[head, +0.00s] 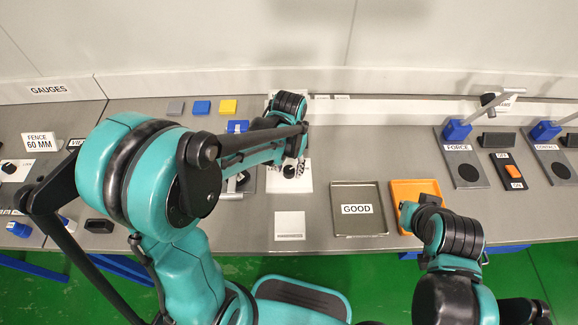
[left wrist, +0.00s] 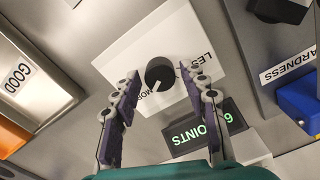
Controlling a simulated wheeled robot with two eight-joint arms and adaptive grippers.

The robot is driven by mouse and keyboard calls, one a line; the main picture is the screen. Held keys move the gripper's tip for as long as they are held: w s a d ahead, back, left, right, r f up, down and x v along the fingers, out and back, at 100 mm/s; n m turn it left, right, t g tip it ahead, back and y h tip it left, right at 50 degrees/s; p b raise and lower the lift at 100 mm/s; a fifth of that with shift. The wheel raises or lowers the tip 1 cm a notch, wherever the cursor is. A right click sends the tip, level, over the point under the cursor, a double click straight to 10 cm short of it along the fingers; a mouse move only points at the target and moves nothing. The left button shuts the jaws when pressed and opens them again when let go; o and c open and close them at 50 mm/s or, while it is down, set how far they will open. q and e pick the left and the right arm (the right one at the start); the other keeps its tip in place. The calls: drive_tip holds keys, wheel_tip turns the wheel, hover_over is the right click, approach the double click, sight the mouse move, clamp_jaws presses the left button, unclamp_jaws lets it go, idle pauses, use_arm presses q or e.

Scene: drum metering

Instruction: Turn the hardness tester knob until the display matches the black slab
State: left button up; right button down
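The black knob (left wrist: 160,72) has a white pointer line and sits on a white plate (left wrist: 130,60) marked LESS and MORE. The dark display (left wrist: 205,130) beside it reads 6 POINTS in green. My left gripper (left wrist: 159,75) is open, its fingertips on either side of the knob with small gaps; in the head view it is mostly hidden by its own arm. The hardness tester shows its label (left wrist: 288,66), blue block (left wrist: 300,103) and a black piece (left wrist: 281,9); I cannot tell whether that piece is the slab. My right gripper (head: 408,213) is over the orange tray, its fingers unclear.
A grey GOOD tray (head: 358,226) and the orange tray (head: 415,188) lie to the right of the knob. Grey, blue and yellow blocks (head: 228,106) stand at the back. FORCE (head: 465,165) and CONTACT (head: 556,165) stands are farther right. A pale square plate (head: 289,224) lies in front.

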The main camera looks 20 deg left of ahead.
sight(289, 170)
use_arm(q)
drive_tip(key=shift+r, duration=0.15)
wheel_tip(289, 170, up, 12)
idle(0.6)
idle(0.4)
drive_tip(key=s+a+f+n+t, duration=0.1)
drive_tip(key=s+a+t, duration=0.3)
drive_tip(key=s+t, duration=0.3)
drive_tip(key=shift+s+a, duration=0.35)
drive_tip(key=shift+s, duration=1.25)
idle(0.4)
